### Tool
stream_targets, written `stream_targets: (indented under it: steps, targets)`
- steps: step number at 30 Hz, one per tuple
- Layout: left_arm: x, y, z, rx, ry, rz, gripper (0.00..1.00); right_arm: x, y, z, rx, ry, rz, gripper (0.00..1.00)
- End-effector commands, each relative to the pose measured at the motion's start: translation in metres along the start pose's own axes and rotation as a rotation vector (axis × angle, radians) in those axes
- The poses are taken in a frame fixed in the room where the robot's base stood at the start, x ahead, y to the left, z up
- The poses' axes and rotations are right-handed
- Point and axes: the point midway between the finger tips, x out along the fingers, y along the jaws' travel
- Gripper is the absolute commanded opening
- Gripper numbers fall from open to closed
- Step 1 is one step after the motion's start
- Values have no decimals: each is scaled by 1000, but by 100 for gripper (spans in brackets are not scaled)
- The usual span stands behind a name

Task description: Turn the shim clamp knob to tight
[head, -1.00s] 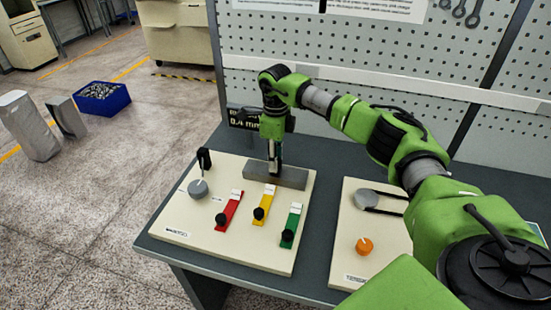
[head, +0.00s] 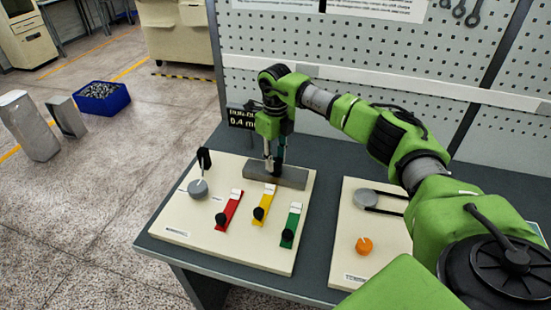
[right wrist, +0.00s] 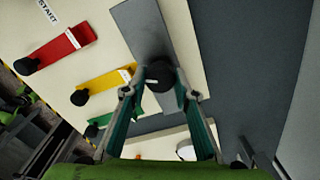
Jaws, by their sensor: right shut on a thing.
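The shim clamp knob (right wrist: 159,75) is a round black knob on top of a grey bar (head: 293,177) at the back of the cream panel (head: 175,226). My right gripper (head: 274,173) points down over the bar. In the right wrist view its two fingers (right wrist: 158,95) are on either side of the knob and it is shut on it. In the head view the fingers mostly hide the knob, and I cannot read its setting. My left gripper is not in view.
Red (head: 231,206), yellow (head: 265,200) and green (head: 293,219) strips with black knobs lie in front of the bar. A grey dial (head: 198,188) is at left. A second panel (head: 350,205) has an orange knob (head: 364,245). A dark display (head: 241,116) stands behind.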

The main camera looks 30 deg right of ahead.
Motion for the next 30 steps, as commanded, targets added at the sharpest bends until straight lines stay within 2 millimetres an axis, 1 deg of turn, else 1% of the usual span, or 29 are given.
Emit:
stream_targets:
  steps: [21, 30]
  targets:
    - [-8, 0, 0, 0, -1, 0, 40, -3, -1, 1, 680, -5, 0, 5]
    - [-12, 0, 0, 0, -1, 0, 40, -3, -1, 1, 928, -5, 0, 5]
